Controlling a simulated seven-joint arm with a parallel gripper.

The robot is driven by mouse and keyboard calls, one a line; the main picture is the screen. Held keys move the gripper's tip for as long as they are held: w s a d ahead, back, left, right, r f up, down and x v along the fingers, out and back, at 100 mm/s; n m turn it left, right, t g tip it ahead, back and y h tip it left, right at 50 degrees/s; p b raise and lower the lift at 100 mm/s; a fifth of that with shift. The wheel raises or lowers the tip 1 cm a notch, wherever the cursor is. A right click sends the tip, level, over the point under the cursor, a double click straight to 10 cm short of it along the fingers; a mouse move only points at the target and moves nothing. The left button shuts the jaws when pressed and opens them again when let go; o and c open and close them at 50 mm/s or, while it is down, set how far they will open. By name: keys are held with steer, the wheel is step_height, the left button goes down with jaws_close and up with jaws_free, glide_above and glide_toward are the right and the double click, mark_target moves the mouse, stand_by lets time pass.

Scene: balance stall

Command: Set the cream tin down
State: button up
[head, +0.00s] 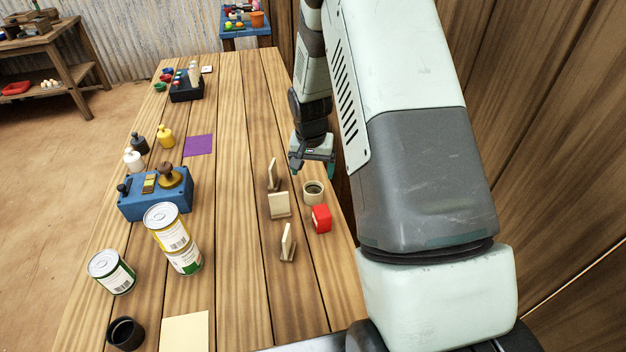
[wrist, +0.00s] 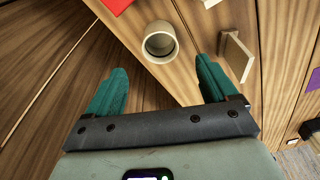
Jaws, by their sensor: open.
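The cream tin (head: 314,193) stands upright on the wooden table near its right edge, with its open, dark-looking top facing up. It also shows in the wrist view (wrist: 160,42), just beyond the fingertips and roughly centred between them. My gripper (head: 316,165) is open and empty, on the far side of the tin in the head view. In the wrist view the two teal fingers of my gripper (wrist: 161,66) are wide apart, and I see no contact with the tin. Part of my gripper is hidden in the head view.
A red block (head: 321,218) sits close to the tin. Small cream upright plates (head: 279,205) stand to its left. Printed cans (head: 168,228), a blue box with weights (head: 155,203) and a purple square (head: 198,146) are farther left. The table's middle strip is clear.

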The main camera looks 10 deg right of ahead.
steer(key=s+a+r+n+t, duration=0.1)
steer(key=s+r, duration=0.4)
steer(key=r, duration=0.7)
steer(key=s+r+n+t, duration=0.1)
steer(key=s+r, duration=0.3)
steer(key=r, duration=0.8)
steer(key=s+a+r+n+t, duration=0.1)
steer(key=s+r, duration=0.3)
steer(key=s, duration=0.7)
steer(key=s+a+r+n+t, duration=0.1)
steer(key=s+r, duration=0.4)
steer(key=s, duration=0.6)
steer(key=shift+n+y, duration=0.4)
steer(key=shift+r, duration=0.15)
